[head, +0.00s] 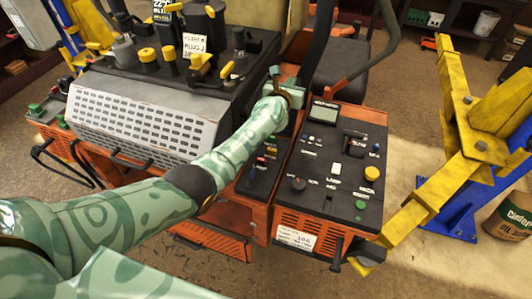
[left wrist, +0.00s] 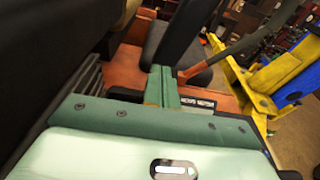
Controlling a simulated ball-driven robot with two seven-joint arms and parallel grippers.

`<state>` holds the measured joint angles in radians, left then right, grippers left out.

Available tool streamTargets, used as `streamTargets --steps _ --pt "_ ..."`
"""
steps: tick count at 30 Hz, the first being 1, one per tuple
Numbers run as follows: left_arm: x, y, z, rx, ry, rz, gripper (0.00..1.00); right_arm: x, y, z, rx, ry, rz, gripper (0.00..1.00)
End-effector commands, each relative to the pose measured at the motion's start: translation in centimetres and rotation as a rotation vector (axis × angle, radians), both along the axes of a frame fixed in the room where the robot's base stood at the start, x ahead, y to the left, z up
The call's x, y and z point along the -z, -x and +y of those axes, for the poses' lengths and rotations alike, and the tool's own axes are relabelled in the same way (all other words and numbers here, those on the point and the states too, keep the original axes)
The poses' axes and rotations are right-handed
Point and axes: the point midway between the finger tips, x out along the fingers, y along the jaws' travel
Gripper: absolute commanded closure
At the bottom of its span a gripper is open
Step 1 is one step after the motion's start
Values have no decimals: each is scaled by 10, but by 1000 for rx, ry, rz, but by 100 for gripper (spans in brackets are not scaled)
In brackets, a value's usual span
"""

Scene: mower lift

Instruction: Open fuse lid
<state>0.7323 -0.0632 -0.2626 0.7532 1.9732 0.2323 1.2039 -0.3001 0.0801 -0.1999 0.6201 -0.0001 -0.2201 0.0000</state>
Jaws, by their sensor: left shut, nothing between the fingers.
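My left gripper (head: 276,74) is at the far end of the patterned green arm, above the rear part of the orange mower's control area. In the left wrist view its two green fingers (left wrist: 162,85) are together with nothing between them. They point toward the orange body and the black seat. A black strip with a small white-lettered label (left wrist: 197,102) lies just beside and below the fingers. I cannot clearly make out the fuse lid or whether it is open; my arm and hand cover part of the panel. My right gripper is not in view.
A black control panel (head: 335,185) with a screen, knobs and buttons is right of my forearm. A perforated grey cover (head: 140,122) and yellow-handled levers (head: 168,52) are left. The black seat (head: 345,75) is behind. A yellow lift arm (head: 425,200) stands right.

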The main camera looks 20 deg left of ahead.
Motion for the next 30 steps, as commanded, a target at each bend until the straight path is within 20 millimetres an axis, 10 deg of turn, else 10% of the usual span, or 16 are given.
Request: streamTargets --steps 30 --pt "-9 0 -9 1 2 0 100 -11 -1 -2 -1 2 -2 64"
